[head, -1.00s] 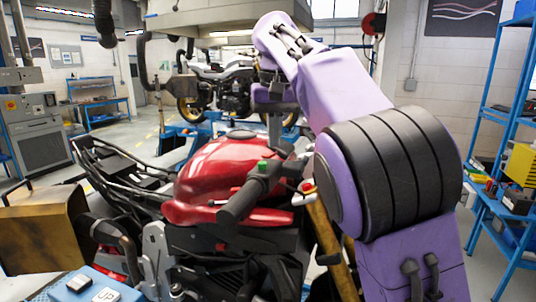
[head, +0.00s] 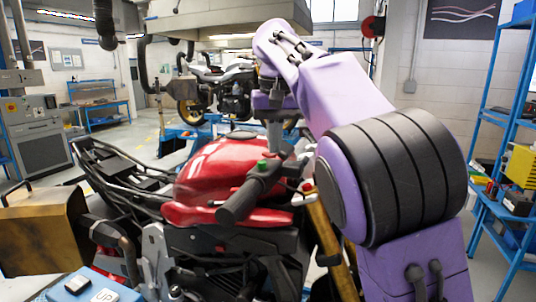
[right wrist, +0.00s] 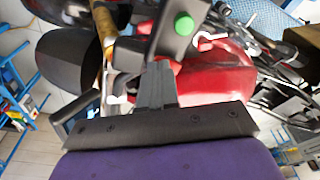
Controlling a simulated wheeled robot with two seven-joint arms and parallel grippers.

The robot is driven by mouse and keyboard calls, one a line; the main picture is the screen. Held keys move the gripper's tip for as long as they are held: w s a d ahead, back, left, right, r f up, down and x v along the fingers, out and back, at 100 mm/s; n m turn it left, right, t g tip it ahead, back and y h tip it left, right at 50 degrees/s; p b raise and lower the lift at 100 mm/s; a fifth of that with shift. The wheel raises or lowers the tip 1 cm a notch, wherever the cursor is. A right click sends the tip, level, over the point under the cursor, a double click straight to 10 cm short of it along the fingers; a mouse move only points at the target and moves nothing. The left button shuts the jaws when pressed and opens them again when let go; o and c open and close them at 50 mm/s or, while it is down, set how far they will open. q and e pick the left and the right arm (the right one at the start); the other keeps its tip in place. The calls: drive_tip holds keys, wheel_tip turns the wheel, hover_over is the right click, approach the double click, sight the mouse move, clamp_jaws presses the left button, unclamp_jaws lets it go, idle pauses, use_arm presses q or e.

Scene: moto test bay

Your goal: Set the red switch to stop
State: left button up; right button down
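The red and black motorcycle (head: 215,175) stands in front of me. Its near handlebar grip (head: 238,203) leads to a black switch housing with a green button (head: 262,166), which also shows in the right wrist view (right wrist: 183,23). A small red part (head: 307,187) sits at the top of the gold fork; I cannot tell whether it is the red switch. My right gripper (head: 274,137) points down just behind the green button, its tips partly hidden by the housing. Its fingers (right wrist: 157,80) look closed together, with nothing visible between them. My left gripper is out of view.
A white "UP" button box (head: 103,297) is at the bottom left, near a brown metal box (head: 42,235). A blue shelf rack (head: 490,130) stands at the right. A second motorcycle (head: 225,85) stands behind. My right arm covers much of the right side.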

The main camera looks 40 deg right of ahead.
drive_tip(key=shift+f, duration=0.15)
wheel_tip(320, 180, up, 3)
drive_tip(key=p, duration=0.3)
drive_tip(key=shift+r, duration=2.05)
drive_tip(key=shift+w, duration=0.1)
